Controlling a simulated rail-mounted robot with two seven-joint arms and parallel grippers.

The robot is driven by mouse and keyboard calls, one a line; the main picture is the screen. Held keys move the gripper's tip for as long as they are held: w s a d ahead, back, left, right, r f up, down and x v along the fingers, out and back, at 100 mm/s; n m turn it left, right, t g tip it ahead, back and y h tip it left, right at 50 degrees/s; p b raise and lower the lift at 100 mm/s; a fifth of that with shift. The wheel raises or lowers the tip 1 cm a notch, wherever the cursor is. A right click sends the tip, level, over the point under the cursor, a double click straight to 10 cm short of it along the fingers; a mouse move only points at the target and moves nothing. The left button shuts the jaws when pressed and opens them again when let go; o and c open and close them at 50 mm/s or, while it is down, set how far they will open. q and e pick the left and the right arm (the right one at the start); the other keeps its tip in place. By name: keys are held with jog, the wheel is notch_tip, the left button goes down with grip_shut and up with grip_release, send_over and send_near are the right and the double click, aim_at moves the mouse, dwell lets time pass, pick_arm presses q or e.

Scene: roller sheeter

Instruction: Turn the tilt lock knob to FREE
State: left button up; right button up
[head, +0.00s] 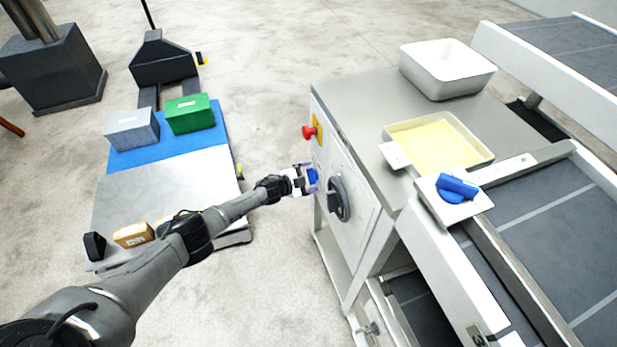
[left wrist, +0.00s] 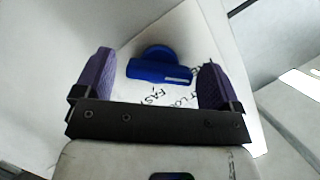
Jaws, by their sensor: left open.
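The blue tilt lock knob (left wrist: 158,66) sits on a white plate (left wrist: 185,32) with black lettering, partly readable as a lock label. Its grip bar lies crosswise in the left wrist view, with a white mark toward its right end. My left gripper (left wrist: 155,82) is open, with its purple fingers on either side of the knob and a visible gap to each. In the head view my left gripper (head: 307,180) is at the machine's front panel, and a bit of the blue knob (head: 314,177) shows there. My right gripper is not in view.
A red button (head: 308,132) and a dark round dial (head: 339,198) flank the gripper on the panel. Another blue knob (head: 457,187) sits on top. A yellow sheet lies in a tray (head: 482,152) beside a white bin (head: 447,70). A cart (head: 160,190) with boxes stands left.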

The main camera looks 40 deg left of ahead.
pick_arm(q)
jog(key=p+v, duration=0.6)
jog(key=v, duration=0.8)
jog(key=shift+p, duration=0.3)
dwell(0.5)
